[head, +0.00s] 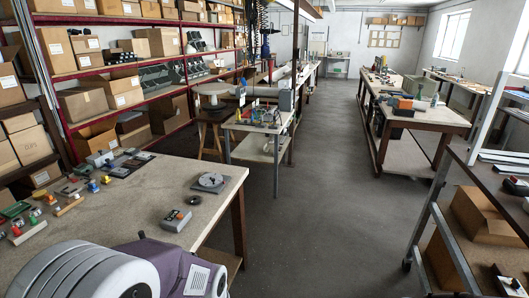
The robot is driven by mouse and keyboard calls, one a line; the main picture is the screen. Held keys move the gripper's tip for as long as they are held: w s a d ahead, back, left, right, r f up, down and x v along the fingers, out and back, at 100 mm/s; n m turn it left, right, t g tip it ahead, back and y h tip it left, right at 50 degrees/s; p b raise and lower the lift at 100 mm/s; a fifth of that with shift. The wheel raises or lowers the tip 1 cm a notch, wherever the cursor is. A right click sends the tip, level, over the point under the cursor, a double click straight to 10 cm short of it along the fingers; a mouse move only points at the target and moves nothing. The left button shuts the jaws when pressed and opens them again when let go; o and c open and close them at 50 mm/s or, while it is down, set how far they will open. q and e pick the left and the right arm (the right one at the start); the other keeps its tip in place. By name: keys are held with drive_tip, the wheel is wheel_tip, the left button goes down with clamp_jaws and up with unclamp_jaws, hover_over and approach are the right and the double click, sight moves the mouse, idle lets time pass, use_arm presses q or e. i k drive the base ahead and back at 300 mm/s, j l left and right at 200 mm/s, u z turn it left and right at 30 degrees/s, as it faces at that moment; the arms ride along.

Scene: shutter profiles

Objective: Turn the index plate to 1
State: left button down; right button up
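The index plate (211,180) appears to be the round grey disc on a dark base near the right edge of the near workbench (140,195). It lies flat, with a small dark part at its centre. It is too small in the picture to read any numbers or tell which one it is set to. Neither of my grippers shows. A white and purple part at the bottom left seems to be my own arm, and nothing touches the disc.
Shelves with cardboard boxes (85,103) rise behind. A smaller table (260,130) stands beyond. Open grey floor (320,200) lies right of the bench.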

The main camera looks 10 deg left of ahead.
sight(209, 180)
drive_tip(key=i, duration=1.7)
drive_tip(key=i+u, duration=0.25)
drive_tip(key=u, duration=0.25)
drive_tip(key=i+u, duration=0.3)
drive_tip(key=u, duration=0.2)
drive_tip(key=i+l+u, duration=0.25)
drive_tip(key=u, duration=0.25)
